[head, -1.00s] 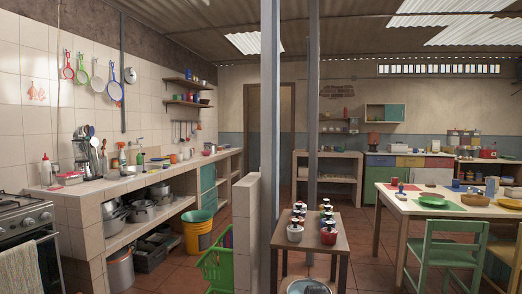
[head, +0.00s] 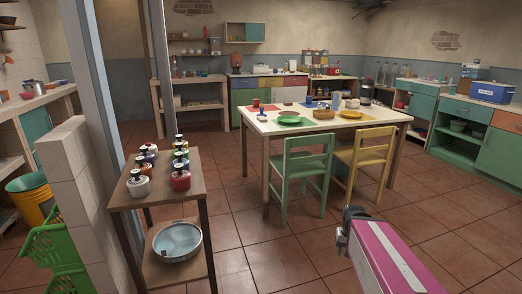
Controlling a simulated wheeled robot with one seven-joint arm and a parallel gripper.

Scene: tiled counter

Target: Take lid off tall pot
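I cannot single out a tall pot with its lid in the head view. A wide round metal pan (head: 178,242) sits on the lower shelf of a small brown table; something pale lies in it. Several small coloured jars with black tops, such as a red one (head: 180,181) and a white one (head: 138,184), stand on that table's top. An orange-red vessel (head: 236,62) stands on the back counter, too small to make out a lid.
A grey post and a low tiled wall (head: 70,165) stand at the left, beside green crates (head: 52,234) and a yellow bucket (head: 31,198). A dining table (head: 285,125) has a green chair (head: 303,176) and yellow chair (head: 368,160). Tiled floor is open in front.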

